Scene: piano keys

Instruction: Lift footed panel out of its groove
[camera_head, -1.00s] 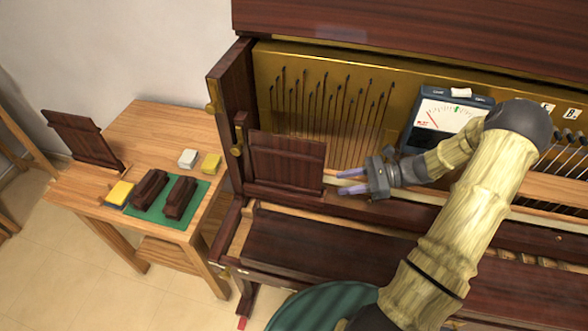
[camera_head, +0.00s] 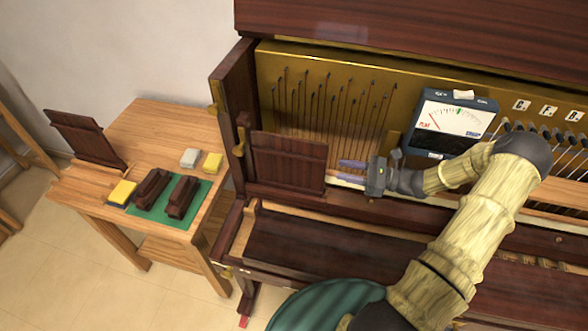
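A dark brown wooden panel (camera_head: 288,162) stands upright at the left end of the open piano, its lower edge at the wooden ledge. Its feet and the groove are hidden from this view. A second dark panel (camera_head: 84,136) stands tilted at the left end of the side table. My gripper (camera_head: 339,171) is just right of the piano panel's right edge, pointing left toward it. Its two purple fingers are apart with nothing visible between them. The fingertips look a small gap short of the panel.
A meter (camera_head: 453,122) sits behind and above my gripper, near my forearm. The side table (camera_head: 160,122) holds a green mat (camera_head: 149,213) with two dark blocks (camera_head: 152,188), and yellow and grey pads. The piano's left post (camera_head: 233,115) stands close beside the panel.

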